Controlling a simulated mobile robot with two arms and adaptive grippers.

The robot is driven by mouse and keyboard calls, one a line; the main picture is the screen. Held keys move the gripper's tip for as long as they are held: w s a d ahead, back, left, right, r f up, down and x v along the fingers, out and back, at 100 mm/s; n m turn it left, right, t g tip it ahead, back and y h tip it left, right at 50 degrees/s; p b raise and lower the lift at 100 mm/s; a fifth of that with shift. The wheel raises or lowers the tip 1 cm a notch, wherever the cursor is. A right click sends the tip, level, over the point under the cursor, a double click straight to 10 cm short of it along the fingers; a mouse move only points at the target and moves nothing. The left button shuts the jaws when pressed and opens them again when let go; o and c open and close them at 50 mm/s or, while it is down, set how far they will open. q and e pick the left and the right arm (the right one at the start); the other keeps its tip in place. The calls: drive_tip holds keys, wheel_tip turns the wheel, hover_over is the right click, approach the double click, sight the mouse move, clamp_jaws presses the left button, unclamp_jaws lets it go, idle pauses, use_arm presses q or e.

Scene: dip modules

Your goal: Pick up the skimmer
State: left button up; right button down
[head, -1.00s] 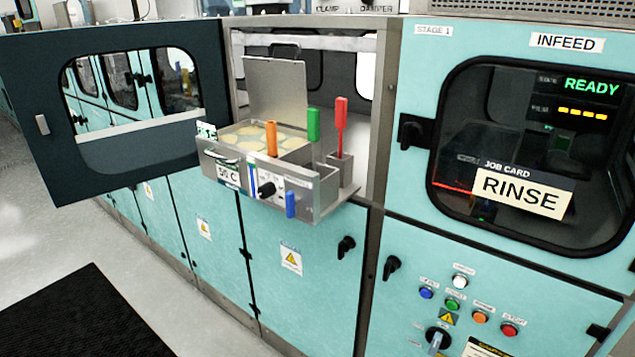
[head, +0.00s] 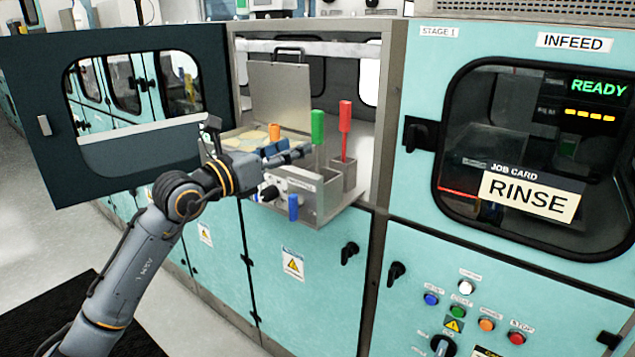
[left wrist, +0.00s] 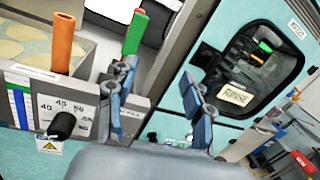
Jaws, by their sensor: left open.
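I cannot tell which handled tool is the skimmer, as the working ends are hidden. An orange handle (head: 274,132) stands at the bath, and a green handle (head: 318,127) stands upright right of it. A red handle (head: 344,117) stands farther right in a small steel holder (head: 342,175). My left gripper (head: 288,154) is open and empty at the front of the bath unit, just left of the green handle. In the left wrist view its fingers (left wrist: 160,88) are spread, with the orange handle (left wrist: 63,42) and green handle (left wrist: 134,33) beyond them. My right gripper is not in view.
The cabinet's dark door (head: 50,100) is open at left. A frame post (head: 392,110) and the infeed panel (head: 420,60) bound the right.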

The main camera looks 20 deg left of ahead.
sight(315, 123)
use_arm(q)
drive_tip(key=w+y+p, duration=0.1)
drive_tip(key=w, duration=0.1)
drive_tip(key=w+r+p, duration=0.1)
drive_tip(key=w, duration=0.2)
drive_tip(key=w+y+p, duration=0.1)
drive_tip(key=w, duration=0.2)
drive_tip(key=shift+w+a+r+y, duration=0.15)
drive_tip(key=shift+a+r+y, duration=0.15)
drive_tip(key=shift+a+r, duration=0.1)
drive_tip(key=shift+w+d, duration=0.1)
drive_tip(key=shift+w, duration=0.15)
drive_tip(key=shift+w+d+r+p, duration=0.1)
drive_tip(key=shift+w+d+p, duration=0.1)
drive_tip(key=shift+w+p, duration=0.4)
drive_tip(key=p+x, duration=0.2)
drive_tip(key=x, duration=0.1)
drive_tip(key=shift+d, duration=0.25)
drive_tip(key=shift+w+d+f, duration=0.2)
drive_tip(key=shift+w+f, duration=0.05)
drive_tip(key=shift+w, duration=0.15)
drive_tip(key=shift+c, duration=0.6)
clamp_jaws()
